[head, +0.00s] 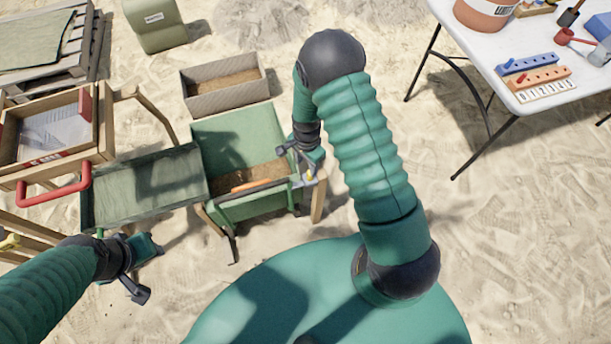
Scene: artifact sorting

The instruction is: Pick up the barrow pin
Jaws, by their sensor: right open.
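I cannot clearly make out a barrow pin; a small pale and yellowish piece (308,178) shows at the right edge of the green barrow (238,133), too small to identify. My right gripper (297,164) is open over the barrow's right front corner, close to that piece. Whether it touches anything is unclear, and the wrist hides part of the corner. The barrow holds brown soil and an orange elongated object (251,184). My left gripper (150,272) is at the lower left, in front of the green tray, its fingers apart and empty.
A green tray (97,208) adjoins the barrow on the left. A grey box of soil (188,96) stands behind. A wooden sieve frame with a red handle (52,196) is at the left. A white table (507,80) stands at the right. Sand between is clear.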

